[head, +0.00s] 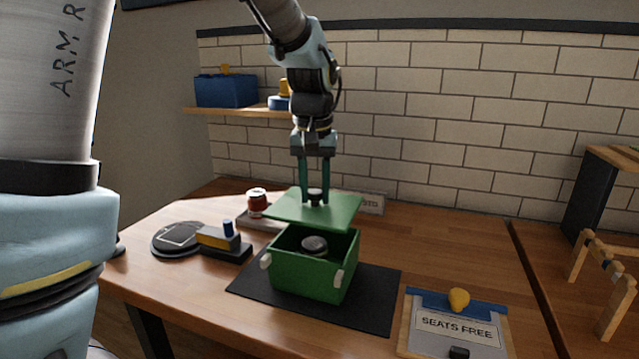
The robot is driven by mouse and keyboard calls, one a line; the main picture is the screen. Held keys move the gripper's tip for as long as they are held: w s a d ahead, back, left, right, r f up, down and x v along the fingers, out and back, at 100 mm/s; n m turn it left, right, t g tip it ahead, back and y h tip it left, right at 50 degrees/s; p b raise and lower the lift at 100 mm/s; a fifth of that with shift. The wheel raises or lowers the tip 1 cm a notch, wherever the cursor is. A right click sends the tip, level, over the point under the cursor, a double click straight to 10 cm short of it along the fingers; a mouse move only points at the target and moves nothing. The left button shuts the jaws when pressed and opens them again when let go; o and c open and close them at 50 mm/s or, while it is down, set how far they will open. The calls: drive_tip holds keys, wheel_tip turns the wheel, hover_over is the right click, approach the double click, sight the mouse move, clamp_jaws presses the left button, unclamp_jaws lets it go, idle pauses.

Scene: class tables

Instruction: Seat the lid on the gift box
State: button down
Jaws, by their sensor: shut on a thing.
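The green gift box (303,279) stands open on a black mat (378,293) on the wooden table. A dark round thing with a grey top (314,244) shows inside it. My gripper (315,194) is shut on the black knob of the green lid (335,214). The lid is held above the box, roughly level, with a gap at the front. It sits a little toward the back of the box opening. Pale tabs show on the box's left side and right front.
A "SEATS FREE" board (458,325) lies at front right. The table right of the mat's back is clear.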

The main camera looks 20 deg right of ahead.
sight(315, 206)
idle(0.4)
drive_tip(key=shift+f+b, duration=1.4)
drive_tip(key=shift+f, duration=1.2)
drive_tip(key=shift+f, duration=0.75)
idle(0.7)
drive_tip(key=shift+c, duration=2.2)
unclamp_jaws()
drive_tip(key=r, duration=0.3)
drive_tip(key=r+b, duration=0.1)
drive_tip(key=r, duration=0.3)
drive_tip(key=s+r+b, duration=0.1)
drive_tip(key=r, duration=0.2)
drive_tip(key=shift+a+r, duration=0.35)
